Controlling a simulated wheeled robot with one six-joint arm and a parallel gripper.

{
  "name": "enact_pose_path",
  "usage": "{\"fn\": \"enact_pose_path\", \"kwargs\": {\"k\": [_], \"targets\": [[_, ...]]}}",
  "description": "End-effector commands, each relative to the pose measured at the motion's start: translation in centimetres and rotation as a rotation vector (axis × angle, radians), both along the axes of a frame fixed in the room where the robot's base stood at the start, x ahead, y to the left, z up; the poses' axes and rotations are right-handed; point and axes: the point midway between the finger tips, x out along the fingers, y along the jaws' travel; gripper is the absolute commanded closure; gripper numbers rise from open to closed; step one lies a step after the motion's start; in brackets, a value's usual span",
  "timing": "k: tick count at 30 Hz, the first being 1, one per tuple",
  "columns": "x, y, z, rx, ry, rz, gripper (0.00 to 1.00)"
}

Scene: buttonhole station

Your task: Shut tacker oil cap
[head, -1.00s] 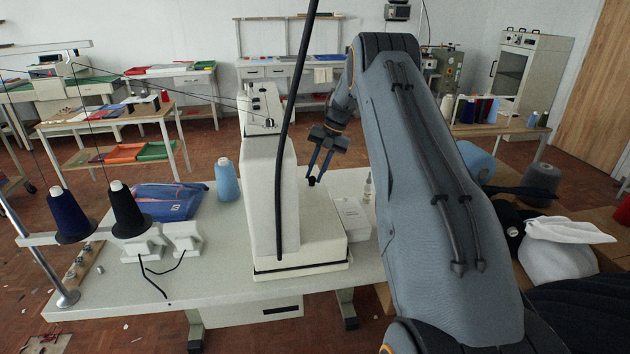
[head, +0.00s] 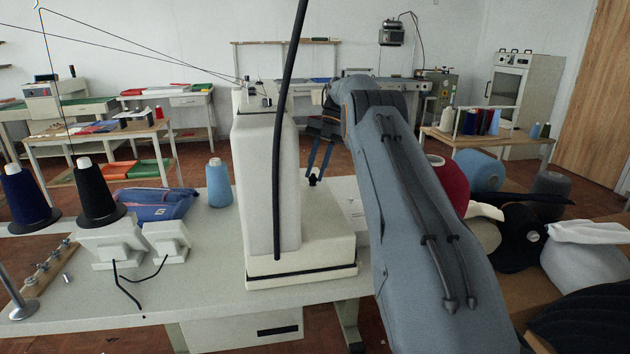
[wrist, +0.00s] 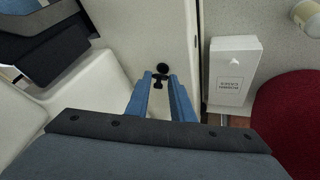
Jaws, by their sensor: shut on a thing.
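The tacker (head: 268,190) is the tall white machine on the table, with a flat white bed (head: 320,245) at its base. My gripper (head: 316,172) hangs over the bed, just right of the tacker's upright body. In the wrist view my gripper (wrist: 160,82) has its blue fingers closed on a small black piece with a round end, which looks like the oil cap (wrist: 162,69). The cap also shows as a dark spot at the fingertips in the head view. Whether it touches the tacker's white surface I cannot tell.
A white carton (wrist: 234,70) and a dark red cone (wrist: 288,125) lie to the right in the wrist view. Thread cones (head: 98,195) and a blue pouch (head: 155,204) stand left. The table front (head: 210,290) is clear.

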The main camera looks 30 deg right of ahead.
Motion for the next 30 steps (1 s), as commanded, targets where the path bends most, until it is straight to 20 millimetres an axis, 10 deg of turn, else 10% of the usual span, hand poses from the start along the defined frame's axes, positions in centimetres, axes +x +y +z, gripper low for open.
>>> {"fn": "enact_pose_path", "kwargs": {"k": [25,27,30], "targets": [[0.58,0.29,0.15,0.015,0.031,0.002,1.00],[0.58,0.29,0.15,0.015,0.031,0.002,0.70],[0.50,0.22,0.08,0.015,0.034,0.001,0.70]]}}
